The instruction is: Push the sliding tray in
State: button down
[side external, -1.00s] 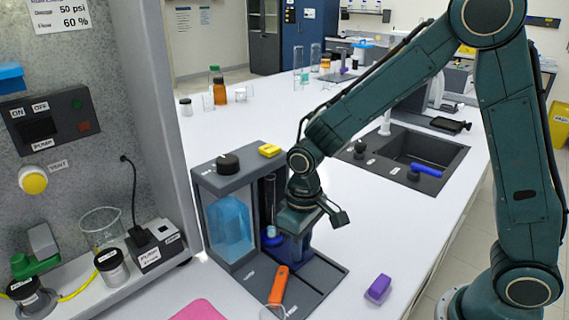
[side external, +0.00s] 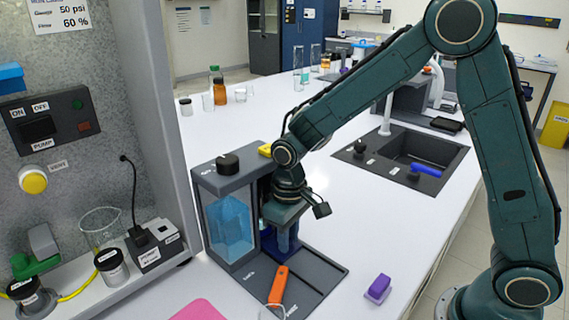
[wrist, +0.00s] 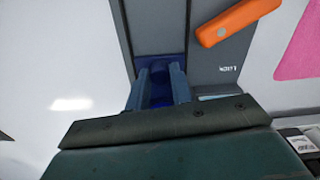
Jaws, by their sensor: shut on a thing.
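The sliding tray is dark blue (side external: 273,247) and sits low in the right bay of the grey rig (side external: 240,183), on the rig's base. My gripper (side external: 286,243) points down over it, with its fingers around a dark blue part of it. In the wrist view the two grey-blue fingers (wrist: 162,88) stand either side of dark blue material, and the flat tray face (wrist: 155,68) shows beyond them. My wrist and fingers hide much of the tray and the bay, so its exact depth in the rig cannot be told.
A clear container of blue liquid (side external: 229,230) fills the rig's left bay. An orange-handled tool (side external: 278,285) lies on the base in front. A purple block (side external: 378,287) and a pink sheet (side external: 199,309) lie nearby.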

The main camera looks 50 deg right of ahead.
jog(key=shift+w, duration=0.25)
jog(key=c, duration=1.2)
grip_release()
jog(key=shift+s, duration=0.2)
